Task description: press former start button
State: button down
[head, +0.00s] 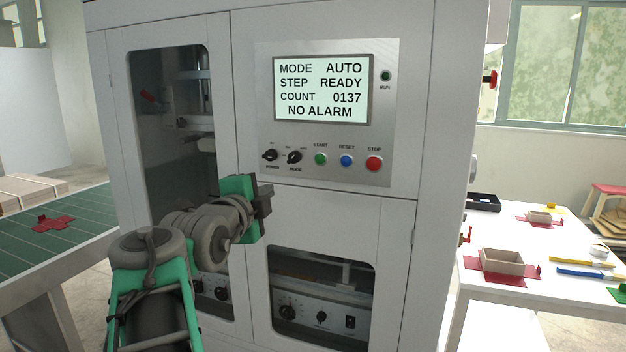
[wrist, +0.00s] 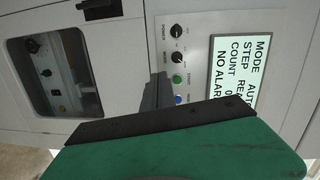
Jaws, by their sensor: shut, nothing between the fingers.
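The green start button (head: 320,159) is on the control panel (head: 384,140) of the grey machine, under its START label. To its right are the blue reset button (head: 347,161) and the red stop button (head: 374,163). The start button also shows in the wrist view (wrist: 177,79), just past the fingertips. My gripper (head: 268,192) is shut and empty, below and left of the start button in the head view and apart from it. In the wrist view my gripper (wrist: 158,80) partly covers the panel's lower edge. The screen (head: 321,90) reads AUTO, READY, 0137, NO ALARM.
The power knob (head: 270,155) and mode knob (head: 294,157) stick out left of the start button. A windowed door (head: 170,110) is left of the panel. A lower window (head: 320,295) shows more knobs. A white table (head: 530,262) with boxes stands at right, a green conveyor (head: 60,240) at left.

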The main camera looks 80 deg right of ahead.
aim_at(319, 160)
jog(key=s+d+r+m+g+h, duration=0.1)
jog(key=s+r+m+g, duration=0.1)
jog(key=s, duration=0.3)
jog(key=shift+r+m, duration=0.45)
jog(key=shift+m, duration=0.25)
jog(key=shift+d, duration=0.1)
jog(key=d+p, duration=0.1)
jog(key=d, duration=0.3)
jog(key=s+d+p, duration=0.1)
jog(key=d+p, duration=0.1)
jog(key=d, duration=0.3)
jog(key=d+p, duration=0.1)
jog(key=d, duration=0.4)
jog(key=shift+s+p, duration=0.15)
jog(key=shift+p, duration=0.2)
jog(key=shift+f, duration=0.1)
